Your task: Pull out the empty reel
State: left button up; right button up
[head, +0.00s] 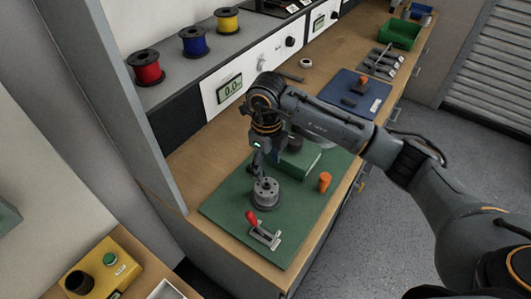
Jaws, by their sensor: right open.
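My right gripper (256,168) points down over the green mat, its dark fingers close to a grey round metal piece (265,192) with holes in its top. It is open; I cannot tell whether the fingers touch that piece. Three reels stand on the grey shelf: a red one (147,69), a blue one (194,42) and a yellow one (226,21), all wound with wire. I cannot pick out an empty reel with certainty. A dark round thing (295,143) by the green box is partly hidden by my right arm. My left gripper is not in view.
The green mat (228,213) also holds a red-handled clamp (264,231), an orange cylinder (324,181) and a green box (299,162). A blue mat (345,90) lies farther back. A yellow button box (104,270) is at lower left. A grey post rises left of the bench.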

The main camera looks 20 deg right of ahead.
aim_at(267, 186)
notch_tip(267, 186, down, 9)
jog(key=shift+f+p, duration=0.1)
jog(key=shift+p, duration=1.1)
jog(key=shift+f, duration=0.75)
jog(key=shift+c, duration=0.5)
jog(key=c, duration=0.9)
jog(key=shift+o, duration=0.2)
jog(key=shift+r, duration=0.15)
jog(key=shift+r+p, duration=2.6)
jog(key=shift+r, duration=1.3)
